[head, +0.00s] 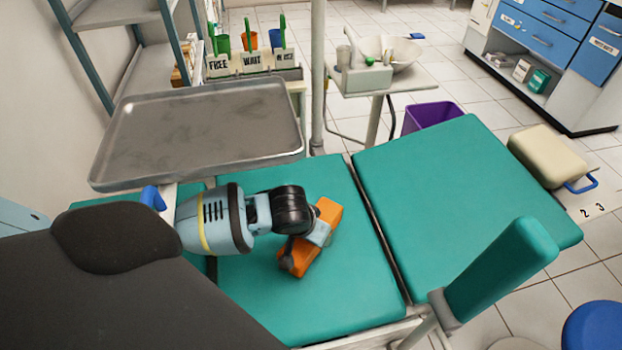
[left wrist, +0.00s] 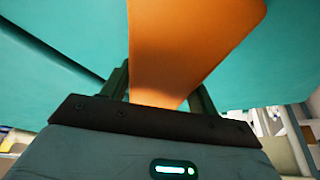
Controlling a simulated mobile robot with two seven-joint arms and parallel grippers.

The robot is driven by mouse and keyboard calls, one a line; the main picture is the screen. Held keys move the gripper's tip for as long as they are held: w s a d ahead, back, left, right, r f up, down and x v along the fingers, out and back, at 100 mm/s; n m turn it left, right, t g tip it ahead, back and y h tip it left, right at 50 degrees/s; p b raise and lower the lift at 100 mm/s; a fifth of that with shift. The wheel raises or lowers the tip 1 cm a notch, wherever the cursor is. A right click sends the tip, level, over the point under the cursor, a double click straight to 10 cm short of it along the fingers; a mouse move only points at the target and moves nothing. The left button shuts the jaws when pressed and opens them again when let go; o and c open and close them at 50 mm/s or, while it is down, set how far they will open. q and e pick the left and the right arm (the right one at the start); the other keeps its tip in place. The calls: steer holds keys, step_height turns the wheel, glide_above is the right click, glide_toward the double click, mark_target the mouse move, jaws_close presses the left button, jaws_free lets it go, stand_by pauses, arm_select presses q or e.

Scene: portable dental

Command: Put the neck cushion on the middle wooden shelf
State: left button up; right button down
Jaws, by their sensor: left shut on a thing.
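The orange neck cushion (head: 299,259) is over the teal padded surface of the dental chair (head: 310,305) in the head view. My left gripper (head: 305,243) is shut around its middle, with orange showing on both sides. In the left wrist view the cushion (left wrist: 185,45) stands between the two fingers of my left gripper (left wrist: 160,98). I cannot tell whether the cushion touches the padding. A shelf rack with teal posts (head: 87,60) stands at the upper left; its lower shelf (head: 145,75) shows partly. I cannot tell which shelf is the middle one. My right gripper is not in view.
A metal tray (head: 200,130) lies between the chair and the rack. A pale pole (head: 317,80) and a basin stand (head: 385,80) rise behind the chair. A teal armrest (head: 505,270) sticks up at the right. The chair's right section (head: 455,190) is clear.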

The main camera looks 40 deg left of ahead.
arm_select(q)
step_height(320, 180, down, 2)
steer(key=shift+f+b, duration=0.25)
steer(key=shift+b, duration=0.1)
steer(key=o, duration=1)
steer(key=shift+f, duration=0.1)
steer(key=shift+o, duration=0.2)
steer(key=p+v, duration=0.2)
steer(key=v, duration=0.5)
steer(key=shift+s+r, duration=0.15)
steer(key=shift+r, duration=0.2)
